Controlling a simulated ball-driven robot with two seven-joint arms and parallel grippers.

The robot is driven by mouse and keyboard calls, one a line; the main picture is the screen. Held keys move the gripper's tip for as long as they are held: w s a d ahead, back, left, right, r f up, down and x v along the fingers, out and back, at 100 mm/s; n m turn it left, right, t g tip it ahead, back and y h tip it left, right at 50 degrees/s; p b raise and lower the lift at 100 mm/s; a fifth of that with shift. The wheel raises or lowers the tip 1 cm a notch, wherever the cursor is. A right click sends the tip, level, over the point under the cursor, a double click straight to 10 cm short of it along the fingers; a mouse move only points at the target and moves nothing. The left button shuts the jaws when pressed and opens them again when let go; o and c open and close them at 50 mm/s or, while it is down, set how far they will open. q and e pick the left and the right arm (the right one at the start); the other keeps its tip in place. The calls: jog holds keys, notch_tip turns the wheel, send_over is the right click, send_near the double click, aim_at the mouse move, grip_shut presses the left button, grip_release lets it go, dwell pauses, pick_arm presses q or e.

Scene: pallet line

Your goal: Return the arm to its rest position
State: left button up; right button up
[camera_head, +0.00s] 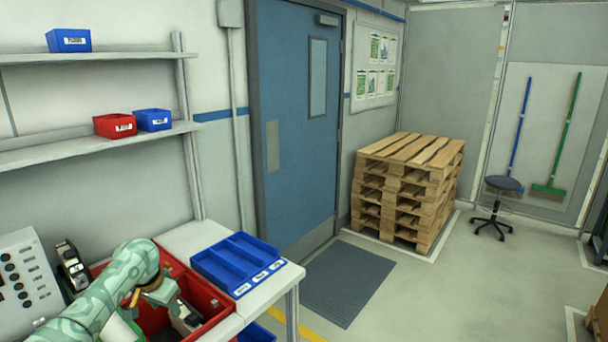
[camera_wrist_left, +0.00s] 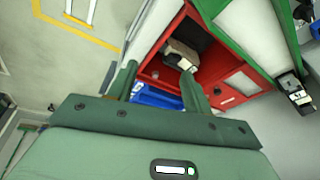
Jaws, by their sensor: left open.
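My left arm (camera_head: 105,299), in mottled green, comes in from the lower left of the head view and bends down over the red bin (camera_head: 216,302). My left gripper (camera_wrist_left: 158,82) shows in the wrist view with its two green fingers apart and nothing between them. Beyond the fingers is the inside of the red bin, with a brown-grey and white object (camera_wrist_left: 180,55) in it. In the head view a grey object (camera_head: 187,318) lies in the bin beside the gripper. My right arm and gripper are not in view.
A blue divided tray (camera_head: 238,262) sits on the bench right of the bin. A dark device (camera_head: 72,265) and a control panel (camera_head: 22,280) stand left. Shelves (camera_head: 95,140) with small bins hang above. Stacked pallets (camera_head: 405,190) and a stool (camera_head: 497,205) stand farther right; floor between is open.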

pick_arm(q)
notch_tip(320, 180, down, 17)
jog(key=s+d+t+y+b, duration=0.1)
jog(key=s+t+b, duration=0.1)
jog(key=t+b, duration=0.1)
jog(key=s+d+f+b, duration=0.3)
jog(key=s+f, duration=1.3)
jog(key=f, duration=0.3)
jog(key=s+d+f+g+b, duration=0.1)
jog(key=s+f, duration=0.4)
jog(key=s, duration=0.9)
jog(key=s+d+f+g+b, duration=0.1)
jog(key=s+f, duration=0.5)
jog(key=s, duration=0.9)
jog(key=s+d+f+g+h+b, duration=0.1)
jog(key=s+f, duration=0.5)
jog(key=s, duration=0.8)
jog(key=d+g+b, duration=0.1)
jog(key=d+g, duration=0.1)
jog(key=shift+s+d+f+g, duration=0.15)
jog(key=shift+s+d+g, duration=0.15)
jog(key=shift+s, duration=0.1)
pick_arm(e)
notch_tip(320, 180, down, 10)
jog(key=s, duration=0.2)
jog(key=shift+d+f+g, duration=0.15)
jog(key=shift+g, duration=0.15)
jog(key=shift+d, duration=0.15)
